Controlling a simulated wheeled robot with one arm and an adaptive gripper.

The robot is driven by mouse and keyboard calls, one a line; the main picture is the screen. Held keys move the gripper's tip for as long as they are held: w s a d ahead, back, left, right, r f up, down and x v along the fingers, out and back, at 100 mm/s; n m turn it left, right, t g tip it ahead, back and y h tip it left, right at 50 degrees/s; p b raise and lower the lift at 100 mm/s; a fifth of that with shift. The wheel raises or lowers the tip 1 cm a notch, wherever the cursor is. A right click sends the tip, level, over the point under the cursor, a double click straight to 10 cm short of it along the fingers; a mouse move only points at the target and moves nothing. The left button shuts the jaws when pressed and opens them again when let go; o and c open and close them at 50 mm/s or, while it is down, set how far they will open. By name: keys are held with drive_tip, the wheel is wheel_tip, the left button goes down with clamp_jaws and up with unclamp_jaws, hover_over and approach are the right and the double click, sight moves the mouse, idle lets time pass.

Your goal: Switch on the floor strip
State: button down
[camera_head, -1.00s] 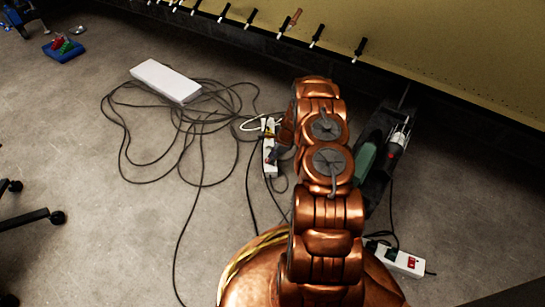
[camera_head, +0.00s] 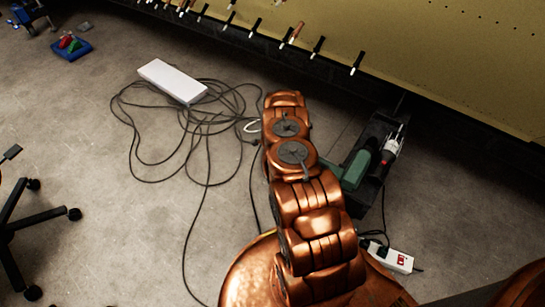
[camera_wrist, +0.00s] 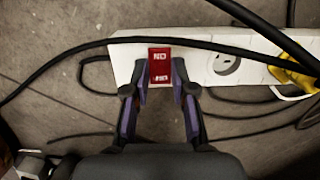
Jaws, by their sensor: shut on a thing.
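A white floor strip (camera_wrist: 124,61) lies across the top of the wrist view, with a red rocker switch (camera_wrist: 159,67), a socket to its right and a yellow plug (camera_wrist: 292,76) at the right edge. My gripper (camera_wrist: 159,80) has its two dark fingers at the strip, one on each side of the red switch, closed on the switch area. How far the rocker is tilted is unclear. In the head view my copper arm hides this strip and the gripper.
Black cables cross the strip and lie looped on the floor around a white box (camera_head: 172,81). A second white strip (camera_head: 390,259) with a red switch lies lower right. A dark tool tray (camera_head: 372,170) is right of my arm. A chair base (camera_head: 35,225) stands left.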

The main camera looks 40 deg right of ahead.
drive_tip(key=shift+s+d, duration=0.1)
drive_tip(key=shift+d, duration=0.05)
drive_tip(key=c, duration=1)
unclamp_jaws()
drive_tip(key=shift+o, duration=0.2)
drive_tip(key=shift+r, duration=0.1)
wheel_tip(320, 180, up, 12)
drive_tip(key=s+d, duration=0.1)
drive_tip(key=shift+d, duration=0.1)
